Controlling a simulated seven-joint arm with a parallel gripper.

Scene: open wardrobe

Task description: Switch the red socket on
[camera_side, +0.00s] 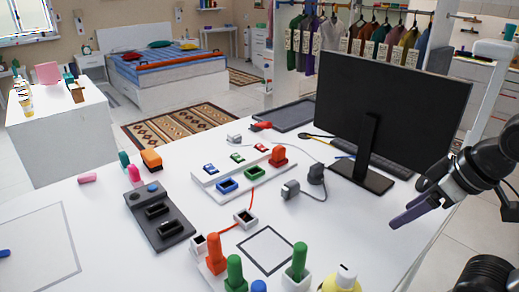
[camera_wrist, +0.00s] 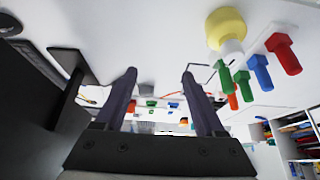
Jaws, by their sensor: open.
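A white board (camera_side: 205,182) lies in the middle of the table. Its back row holds small blue, green and red rocker pieces; the red one (camera_side: 260,147) is at the right end. Its front row holds a blue socket (camera_side: 227,186), a green socket (camera_side: 254,172) and an orange-red block (camera_side: 278,155) standing upright at the right end. I cannot tell the red rocker's position. My gripper (camera_side: 408,216) is above the table's right side, well apart from the board. In the wrist view its two fingers (camera_wrist: 159,73) are spread with nothing between them; the small coloured pieces appear far off beyond them.
A monitor (camera_side: 385,105) stands behind and left of my gripper. A grey plug (camera_side: 290,190) and a dark plug (camera_side: 316,173) with cables lie between board and monitor. Several coloured pegs, including a green one (camera_side: 299,262), stand at the front. A dark grey block (camera_side: 160,215) lies left.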

